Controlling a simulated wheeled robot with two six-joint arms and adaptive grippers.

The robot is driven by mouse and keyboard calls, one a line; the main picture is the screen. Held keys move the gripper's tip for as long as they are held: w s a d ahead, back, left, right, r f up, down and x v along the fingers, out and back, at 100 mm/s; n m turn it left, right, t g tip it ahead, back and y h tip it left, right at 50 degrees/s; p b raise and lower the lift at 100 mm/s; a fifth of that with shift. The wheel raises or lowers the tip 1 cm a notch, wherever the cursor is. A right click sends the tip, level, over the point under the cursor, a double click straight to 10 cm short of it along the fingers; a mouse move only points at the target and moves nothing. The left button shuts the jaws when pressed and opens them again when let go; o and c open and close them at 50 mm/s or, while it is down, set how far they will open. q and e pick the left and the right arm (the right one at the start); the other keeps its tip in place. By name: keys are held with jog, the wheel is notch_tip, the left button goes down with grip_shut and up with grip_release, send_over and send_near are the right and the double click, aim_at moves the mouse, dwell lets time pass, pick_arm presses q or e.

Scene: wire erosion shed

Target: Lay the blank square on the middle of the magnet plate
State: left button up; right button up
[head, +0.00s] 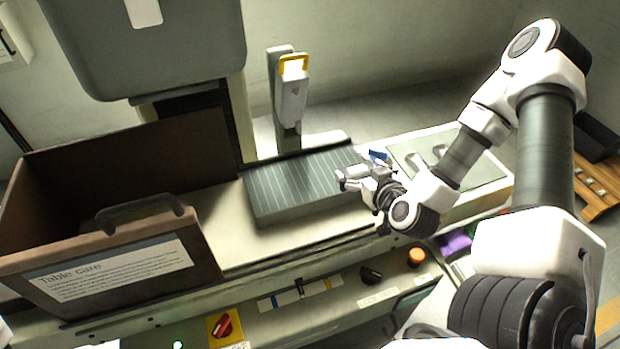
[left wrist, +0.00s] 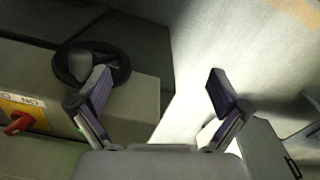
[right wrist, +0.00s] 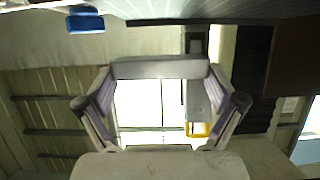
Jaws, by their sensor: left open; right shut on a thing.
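The magnet plate (head: 290,192) is a dark grey block with fine stripes on the machine table. My right gripper (head: 352,179) is at the plate's right end, seemingly just above it. It is shut on the blank square, a small light grey block (head: 357,171). In the right wrist view the blank (right wrist: 160,69) spans the two fingers. The striped surface at the top edge there looks like the plate (right wrist: 215,9). Whether the blank touches the plate I cannot tell. My left gripper (left wrist: 158,82) is open and empty, away from the plate.
A brown box-like guard (head: 120,250) with a handle and a "Table care" label stands left of the plate. A grey post (head: 289,100) with a yellow clip rises behind it. A small blue object (head: 378,156) lies right. A red switch (head: 224,325) is on the front panel.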

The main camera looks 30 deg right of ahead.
jog(key=w, duration=0.1)
jog(key=w+a+f, duration=0.1)
jog(key=w, duration=0.1)
jog(key=w+a, duration=0.1)
jog(key=w, duration=0.1)
jog(key=shift+w+a+f, duration=0.15)
jog(key=shift+f, duration=0.05)
send_over(310, 179)
jog(key=shift+s+p, duration=0.2)
jog(key=shift+p, duration=0.25)
jog(key=f, duration=0.1)
jog(key=f+p, duration=0.1)
jog(key=f, duration=0.1)
jog(key=shift+w+f, duration=0.1)
jog(key=shift+w, duration=0.15)
jog(key=shift+f, duration=0.4)
jog(key=o, duration=1.3)
pick_arm(q)
jog(key=shift+w+d+r, duration=0.1)
jog(key=shift+w+r, duration=0.4)
pick_arm(e)
jog(key=shift+s, duration=0.1)
